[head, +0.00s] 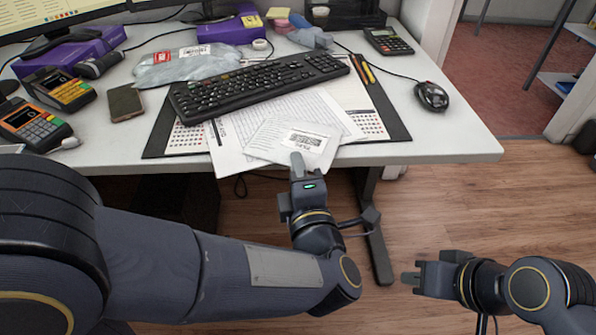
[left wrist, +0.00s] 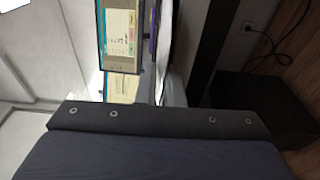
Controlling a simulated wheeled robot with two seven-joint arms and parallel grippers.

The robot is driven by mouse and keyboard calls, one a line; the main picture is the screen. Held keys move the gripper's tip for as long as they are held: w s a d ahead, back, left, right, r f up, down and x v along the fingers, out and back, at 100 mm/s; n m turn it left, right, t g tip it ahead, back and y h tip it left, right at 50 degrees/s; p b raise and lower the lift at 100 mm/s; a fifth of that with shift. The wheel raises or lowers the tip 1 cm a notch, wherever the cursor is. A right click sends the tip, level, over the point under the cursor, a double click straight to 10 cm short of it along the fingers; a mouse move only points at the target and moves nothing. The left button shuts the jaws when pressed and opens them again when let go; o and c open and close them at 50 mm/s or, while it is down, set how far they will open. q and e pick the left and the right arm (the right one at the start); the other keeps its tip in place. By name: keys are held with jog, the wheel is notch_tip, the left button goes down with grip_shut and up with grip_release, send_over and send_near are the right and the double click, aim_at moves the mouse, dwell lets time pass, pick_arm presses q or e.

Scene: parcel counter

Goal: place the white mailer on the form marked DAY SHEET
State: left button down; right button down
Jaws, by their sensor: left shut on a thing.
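The white mailer (head: 273,139), with a printed barcode label, is at the front edge of the desk in the head view. My left gripper (head: 298,166) is shut on its near edge. The mailer overlaps printed paper sheets (head: 234,160); I cannot tell whether it touches them or hangs just above. The sheets lie partly under the keyboard and over a dark desk pad. I cannot read which one is marked DAY SHEET. My right gripper (head: 412,279) is off the desk at lower right, seen side-on, its opening unclear. The left wrist view shows neither mailer nor fingertips.
A black keyboard (head: 255,84) lies behind the mailer. A phone (head: 125,102) and card terminals (head: 34,124) are at left; a mouse (head: 431,96) and calculator (head: 388,41) are at right. A clear plastic bag (head: 187,66) lies behind. The desk's front right is bare.

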pick_arm(q)
jog(key=shift+f, duration=0.15)
jog(key=c, duration=1.6)
grip_release()
jog(key=shift+o, duration=0.2)
jog(key=s+d+p, duration=0.1)
jog(key=s, duration=1.1)
jog(key=shift+d+p, duration=0.35)
jog(key=shift+p, duration=0.05)
